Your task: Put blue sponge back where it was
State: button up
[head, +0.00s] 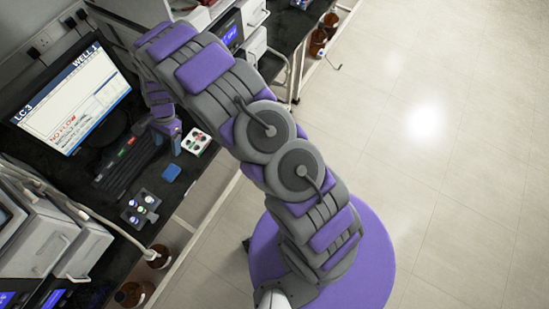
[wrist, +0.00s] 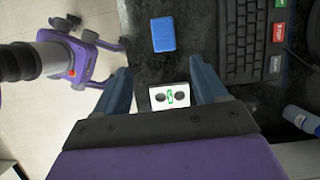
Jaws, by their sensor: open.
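The blue sponge (head: 171,172) lies flat on the dark bench, between the white holder and a dark rack in the head view. In the wrist view the sponge (wrist: 163,34) is on the bench beyond my fingertips, near the bench edge. My gripper (wrist: 159,67) is open and empty, its two blue-grey fingers spread. Between the fingers in the wrist view shows a white holder (wrist: 169,96) with two dark round holes and a green mark. In the head view my gripper (head: 176,143) is above the bench, beside this white holder (head: 196,141).
A black keyboard (head: 130,163) lies beside the sponge, below a lit monitor (head: 75,98). A dark rack with coloured caps (head: 140,207) stands nearer the front. A spray-like bottle (wrist: 301,121) lies at right in the wrist view. Open floor (head: 430,180) lies to the right.

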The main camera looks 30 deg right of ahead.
jog(key=s+d+r+n+h, duration=0.1)
jog(key=s+d+r+n, duration=0.1)
jog(key=s+d+r, duration=0.4)
jog(key=s+d+r+n, duration=0.2)
jog(key=s+d+r, duration=0.15)
jog(key=r, duration=0.55)
jog(key=s+d+r+n+h, duration=0.1)
jog(key=s+d+r+n, duration=0.1)
jog(key=s+d+r, duration=0.4)
jog(key=s+d+r+n, duration=0.2)
jog(key=s+d+r, duration=0.2)
jog(key=s, duration=0.6)
jog(key=s+d+r+n+h, duration=0.1)
jog(key=s+d+r+n, duration=0.2)
jog(key=s, duration=0.7)
jog(key=shift+s+d+r+h, duration=0.35)
jog(key=shift+d+r, duration=0.2)
jog(key=shift+d, duration=0.65)
notch_tip(320, 180, down, 3)
jog(key=b, duration=0.3)
jog(key=shift+f, duration=0.2)
